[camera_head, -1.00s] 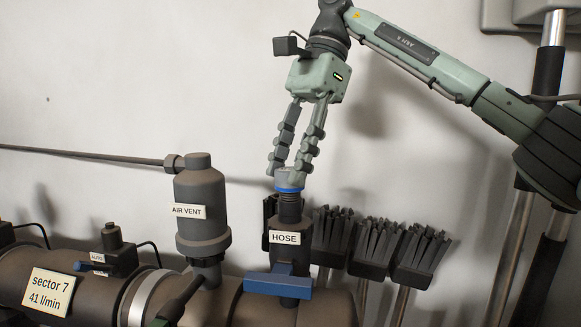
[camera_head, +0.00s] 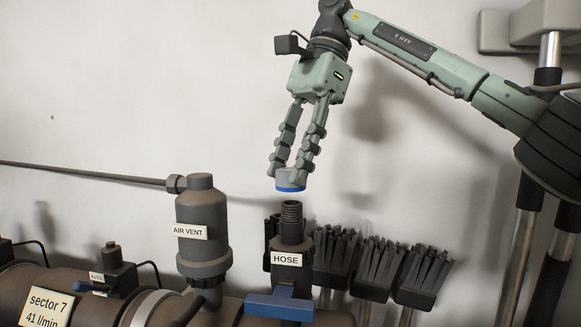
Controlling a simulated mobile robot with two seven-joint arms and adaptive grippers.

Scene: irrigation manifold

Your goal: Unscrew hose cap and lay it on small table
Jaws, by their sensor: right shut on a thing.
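The hose cap (camera_head: 290,181) is grey with a blue lower rim. My right gripper (camera_head: 291,173) is shut on it and holds it upright in the air, just above the hose fitting. The hose fitting (camera_head: 291,240), labelled HOSE, stands upright with its dark threaded top bare. A small gap of wall shows between the cap and the thread. My left gripper is not in view. The small table is not in view.
The air vent (camera_head: 202,235) stands left of the fitting on the pipe. A blue valve handle (camera_head: 279,305) crosses the fitting's base. Several dark brushes (camera_head: 375,270) stand behind to the right. A thin pipe (camera_head: 90,174) runs left from the vent.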

